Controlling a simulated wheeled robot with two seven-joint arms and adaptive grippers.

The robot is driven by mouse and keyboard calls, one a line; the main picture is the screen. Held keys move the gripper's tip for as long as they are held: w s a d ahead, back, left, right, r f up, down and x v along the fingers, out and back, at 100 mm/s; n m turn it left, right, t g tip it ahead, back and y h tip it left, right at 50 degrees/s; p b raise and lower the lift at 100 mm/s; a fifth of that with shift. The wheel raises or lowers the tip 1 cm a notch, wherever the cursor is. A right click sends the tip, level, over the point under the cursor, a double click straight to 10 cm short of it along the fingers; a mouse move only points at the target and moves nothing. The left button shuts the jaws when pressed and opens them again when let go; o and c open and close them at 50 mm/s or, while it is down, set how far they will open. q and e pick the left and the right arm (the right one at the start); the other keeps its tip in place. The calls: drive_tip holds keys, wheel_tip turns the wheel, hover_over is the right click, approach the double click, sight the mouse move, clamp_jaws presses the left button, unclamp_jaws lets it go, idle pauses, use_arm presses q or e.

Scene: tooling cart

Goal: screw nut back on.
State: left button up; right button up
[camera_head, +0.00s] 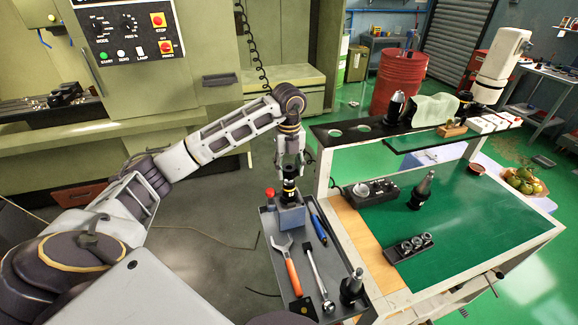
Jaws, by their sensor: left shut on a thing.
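My left gripper (290,168) points down over the side tray and is shut on the top of a dark nut and holder (289,187) with a yellow band. The dark holder stands upright in a blue-grey block (292,216) on the tray. The gripper's fingers hide part of the nut, so I cannot tell how far it sits on the thread. My right gripper is not in view.
The dark tray (268,232) also holds an orange-handled wrench (290,268), a ratchet (320,280), a blue pen-like tool (318,228), a red-topped item (270,194) and a black holder (352,287). The cart's green top (470,220) has free room around a few holders.

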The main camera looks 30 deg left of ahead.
sight(289, 181)
use_arm(q)
drive_tip(key=shift+f+b, duration=0.85)
drive_tip(key=shift+f, duration=0.7)
drive_tip(key=shift+f+b, duration=0.4)
drive_tip(key=shift+f, duration=0.4)
idle(2.1)
drive_tip(key=shift+m, duration=0.3)
drive_tip(key=shift+m+b, duration=0.7)
drive_tip(key=shift+m, duration=2)
drive_tip(key=shift+m, duration=0.3)
drive_tip(key=shift+m+b, duration=0.65)
drive_tip(key=shift+m, duration=2.05)
drive_tip(key=shift+m, duration=0.4)
